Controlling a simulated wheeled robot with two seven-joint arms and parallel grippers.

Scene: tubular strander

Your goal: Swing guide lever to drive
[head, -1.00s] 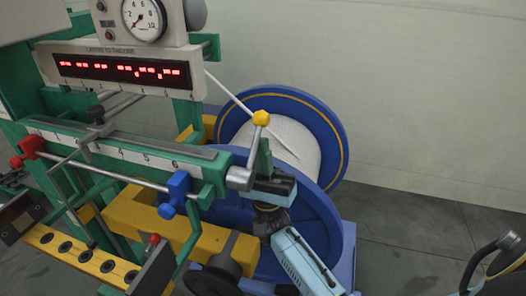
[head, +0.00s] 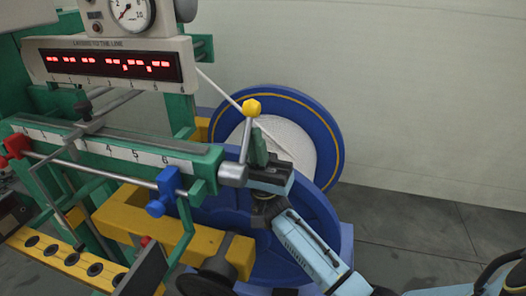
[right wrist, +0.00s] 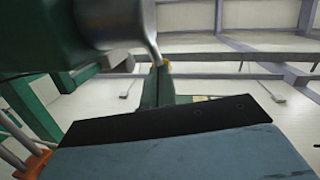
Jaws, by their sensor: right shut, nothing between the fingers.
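The guide lever (head: 246,128) is a thin grey rod with a yellow knob (head: 251,107). It rises from a grey round hub (head: 233,173) at the right end of the green beam, nearly upright with a slight lean to the right. My right gripper (head: 259,148) is shut and empty, its green fingers pointing up just right of the lever. I cannot tell whether they touch it. In the right wrist view the lever (right wrist: 150,38) and part of its knob (right wrist: 166,66) show close above the fingers (right wrist: 156,88). My left gripper is not in view.
The green beam (head: 110,137) carries a numbered scale. A blue clamp (head: 166,192) sits on the rod below it. A red display (head: 115,65) and a dial (head: 130,10) stand above. Blue reels (head: 325,130) are behind my right arm. Floor at the right is clear.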

